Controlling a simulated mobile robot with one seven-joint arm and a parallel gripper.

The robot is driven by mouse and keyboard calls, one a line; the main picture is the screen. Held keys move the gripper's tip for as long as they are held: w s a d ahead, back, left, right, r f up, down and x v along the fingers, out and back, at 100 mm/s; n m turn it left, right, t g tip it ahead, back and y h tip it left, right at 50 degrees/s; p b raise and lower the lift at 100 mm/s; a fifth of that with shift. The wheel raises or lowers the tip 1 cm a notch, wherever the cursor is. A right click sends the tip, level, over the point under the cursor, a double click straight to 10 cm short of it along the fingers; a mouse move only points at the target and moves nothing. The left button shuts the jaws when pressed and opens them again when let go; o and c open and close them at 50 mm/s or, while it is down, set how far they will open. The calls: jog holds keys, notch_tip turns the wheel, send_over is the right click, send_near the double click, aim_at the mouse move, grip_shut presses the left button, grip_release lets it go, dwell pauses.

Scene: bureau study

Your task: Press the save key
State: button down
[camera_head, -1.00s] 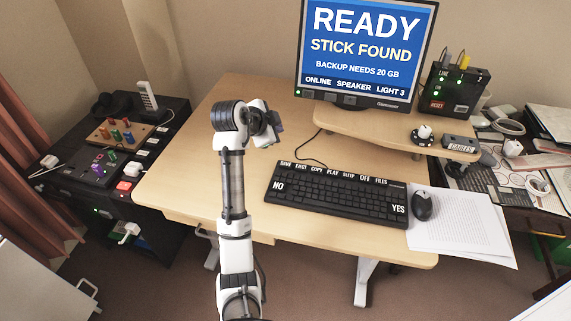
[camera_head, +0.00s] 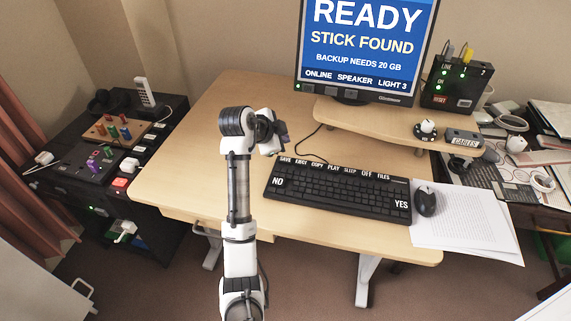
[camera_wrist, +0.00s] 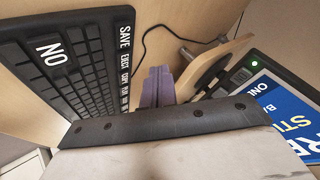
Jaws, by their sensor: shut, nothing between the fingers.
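The black keyboard (camera_head: 335,190) lies on the wooden desk, with a row of white labels along its back edge. The save key (camera_head: 285,160) is at the left end of that row. In the wrist view the SAVE label (camera_wrist: 125,37) shows at the near end of the row, on the upper left. My gripper (camera_head: 284,139) is above the desk, just behind the keyboard's back left corner and apart from the save key. Its purple-grey fingers (camera_wrist: 157,88) are shut together and empty, to the right of the label row in the wrist view.
The monitor (camera_head: 364,45) shows READY and STICK FOUND, above a wooden riser (camera_head: 375,122). A black cable (camera_head: 308,143) runs behind the keyboard. A mouse (camera_head: 426,202) and papers (camera_head: 465,232) lie to the right. The desk's left part is clear.

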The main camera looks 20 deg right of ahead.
aim_at(283, 161)
notch_tip(283, 161, down, 5)
jog(key=shift+b, duration=1.25)
dwell(0.9)
jog(key=shift+f, duration=0.45)
jog(key=shift+f+b, duration=0.45)
dwell(0.5)
dwell(0.4)
jog(key=shift+r+p, duration=0.75)
jog(key=shift+r, duration=0.15)
notch_tip(283, 161, up, 5)
jog(key=p, duration=0.4)
jog(key=shift+r, duration=0.1)
